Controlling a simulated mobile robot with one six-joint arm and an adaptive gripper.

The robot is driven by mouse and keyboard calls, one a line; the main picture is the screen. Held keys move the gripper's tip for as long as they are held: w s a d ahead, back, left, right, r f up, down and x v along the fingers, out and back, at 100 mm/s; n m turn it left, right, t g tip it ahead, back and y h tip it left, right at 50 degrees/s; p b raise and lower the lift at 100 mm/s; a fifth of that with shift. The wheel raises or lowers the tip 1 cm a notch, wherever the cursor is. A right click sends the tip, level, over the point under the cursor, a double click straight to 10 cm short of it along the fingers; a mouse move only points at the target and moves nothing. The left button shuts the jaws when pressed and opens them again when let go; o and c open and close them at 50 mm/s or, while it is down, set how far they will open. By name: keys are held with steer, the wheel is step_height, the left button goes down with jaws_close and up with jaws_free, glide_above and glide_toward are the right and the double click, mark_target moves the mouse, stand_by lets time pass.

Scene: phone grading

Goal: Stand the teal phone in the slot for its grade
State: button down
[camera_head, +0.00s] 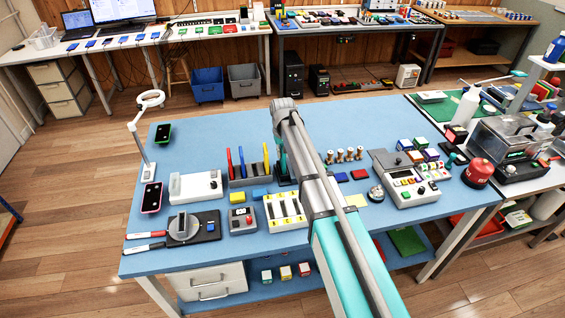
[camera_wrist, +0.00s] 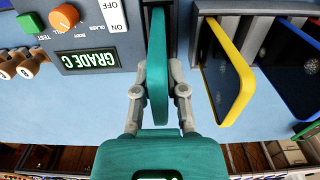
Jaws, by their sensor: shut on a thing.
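My gripper (camera_wrist: 157,97) is shut on the teal phone (camera_wrist: 158,50), which is edge-on and upright between the fingers. The phone's far end is at the leftmost visible slot of the grey rack (camera_wrist: 194,45); I cannot tell whether it rests on the bottom. A yellow phone (camera_wrist: 228,75) and a blue phone (camera_wrist: 290,65) stand in slots to the right. Beside the rack on the left, a grey tester (camera_wrist: 122,45) shows "GRADE C" upside down on its display (camera_wrist: 90,60). In the head view, the rack (camera_head: 250,180) also holds a red phone (camera_head: 230,163); my arm hides the tester.
Two loose phones, green-edged (camera_head: 163,133) and pink-edged (camera_head: 152,197), lie at the left of the blue table (camera_head: 215,135). A ring lamp (camera_head: 148,102) stands there. A white box (camera_head: 195,186) is left of the rack. Wooden spools (camera_head: 345,155) are to the right.

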steer(key=shift+r, duration=0.1)
steer(key=shift+r+p, duration=1.05)
steer(key=shift+p, duration=0.1)
steer(key=shift+r, duration=0.1)
steer(key=shift+r+p, duration=1.05)
steer(key=shift+p, duration=0.1)
